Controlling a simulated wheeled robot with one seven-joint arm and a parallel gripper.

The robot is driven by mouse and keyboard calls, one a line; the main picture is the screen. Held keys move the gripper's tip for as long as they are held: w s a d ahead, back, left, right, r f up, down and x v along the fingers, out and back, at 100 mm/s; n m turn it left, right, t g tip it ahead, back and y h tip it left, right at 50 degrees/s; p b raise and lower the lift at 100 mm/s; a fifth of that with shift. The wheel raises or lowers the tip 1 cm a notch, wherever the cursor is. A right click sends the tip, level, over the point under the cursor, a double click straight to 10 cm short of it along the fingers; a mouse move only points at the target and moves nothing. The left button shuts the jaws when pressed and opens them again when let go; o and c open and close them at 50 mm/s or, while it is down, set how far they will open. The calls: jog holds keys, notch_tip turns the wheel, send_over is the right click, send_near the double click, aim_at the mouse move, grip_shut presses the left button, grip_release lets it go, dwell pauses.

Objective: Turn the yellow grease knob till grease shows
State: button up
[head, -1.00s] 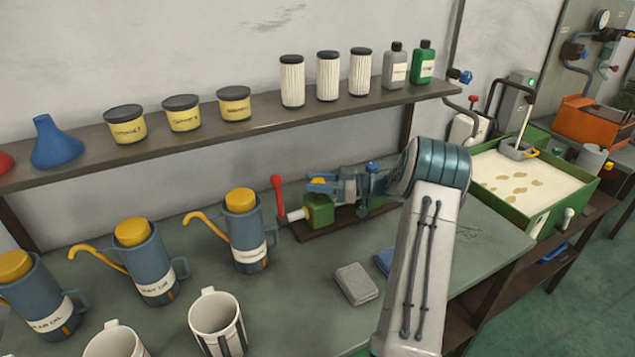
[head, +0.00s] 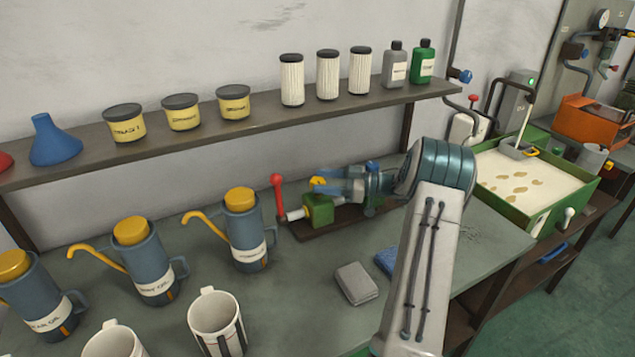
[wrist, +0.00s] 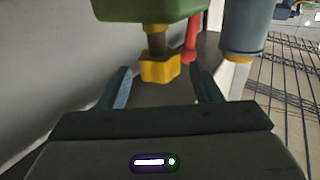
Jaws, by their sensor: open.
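The yellow grease knob (wrist: 160,68) is a lobed knob on a short dark stem from the green block (wrist: 150,10). In the wrist view it lies between and slightly beyond the tips of my gripper (wrist: 161,78), whose two fingers stand open with a gap on either side. In the head view the knob (head: 317,182) is partly hidden by my fingers (head: 325,186); the green block (head: 320,210) is just below. I cannot make out any grease.
A red-handled lever (head: 278,190) stands left of the green block on the dark base. Oil cans (head: 243,230), mugs (head: 215,320) and folded cloths (head: 356,283) are on the bench.

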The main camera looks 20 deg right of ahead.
jog(key=b+v, duration=0.2)
jog(key=v, duration=0.9)
jog(key=shift+s+d, duration=0.2)
jog(key=shift+d, duration=0.15)
jog(key=w+a+r+m+t+h, duration=0.7)
jog(key=w+a+r+h, duration=0.4)
jog(key=h, duration=0.4)
jog(key=s+a+f+m+g, duration=0.1)
jog(key=s+a+f+g, duration=0.2)
jog(key=s, duration=0.9)
jog(key=s+a+f+m+g, duration=0.2)
jog(key=s+a+g, duration=0.4)
jog(key=s+a, duration=0.3)
jog(key=s+a+f+m+g, duration=0.1)
jog(key=s+a+f+g, duration=0.3)
jog(key=s, duration=1.2)
jog(key=a, duration=0.3)
jog(key=shift+s+g, duration=0.25)
jog(key=shift+g, duration=0.15)
